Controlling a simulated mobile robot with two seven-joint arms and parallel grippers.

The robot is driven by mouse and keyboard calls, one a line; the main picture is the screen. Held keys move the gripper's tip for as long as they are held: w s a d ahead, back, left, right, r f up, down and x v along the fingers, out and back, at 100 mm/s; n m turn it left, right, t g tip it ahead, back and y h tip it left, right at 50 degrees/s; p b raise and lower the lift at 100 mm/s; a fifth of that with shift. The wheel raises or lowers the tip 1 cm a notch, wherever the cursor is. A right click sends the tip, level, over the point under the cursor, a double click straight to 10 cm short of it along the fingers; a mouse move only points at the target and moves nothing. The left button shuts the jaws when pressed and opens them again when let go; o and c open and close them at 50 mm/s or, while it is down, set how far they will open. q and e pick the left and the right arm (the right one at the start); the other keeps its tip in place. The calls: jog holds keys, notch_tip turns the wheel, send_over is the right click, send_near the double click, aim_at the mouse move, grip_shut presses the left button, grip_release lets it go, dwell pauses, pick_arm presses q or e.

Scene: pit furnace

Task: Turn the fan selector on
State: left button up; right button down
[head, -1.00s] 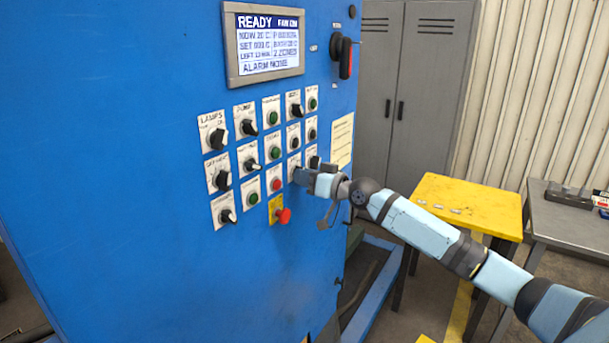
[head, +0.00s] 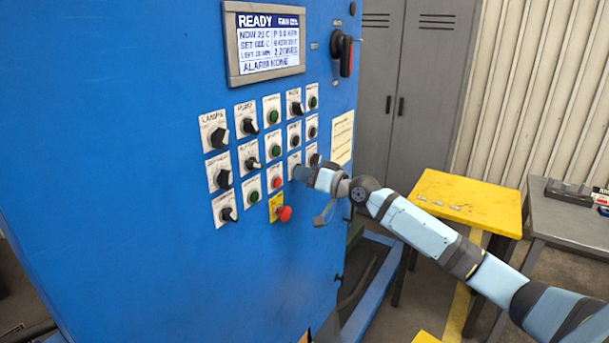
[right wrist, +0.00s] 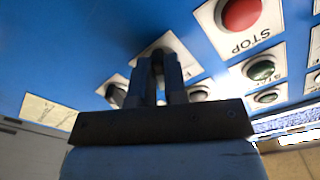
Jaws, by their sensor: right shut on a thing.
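The blue cabinet's control panel carries rows of labelled selectors and push buttons. My right gripper (head: 299,173) is at the lower right of these rows, against the panel. In the right wrist view, its two fingers (right wrist: 160,72) are shut on a dark selector knob (right wrist: 157,54) on a white plate. This knob stands right of the red STOP button in the head view, and its label is too hidden to read. In the head view the gripper hides most of it. My left gripper is not in view.
The display (head: 267,44) reads READY, with small blurred text at its upper right. A red STOP button (right wrist: 241,13) is close to the fingers. A red mushroom button (head: 284,213) sits just below the gripper. A yellow table (head: 465,200) stands to the right.

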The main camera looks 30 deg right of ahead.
jog(key=c, duration=1.2)
grip_release()
jog(key=shift+o, duration=0.2)
jog(key=b+v, duration=0.4)
jog(key=v, duration=0.9)
jog(key=shift+s, duration=0.35)
jog(key=shift+d, duration=0.1)
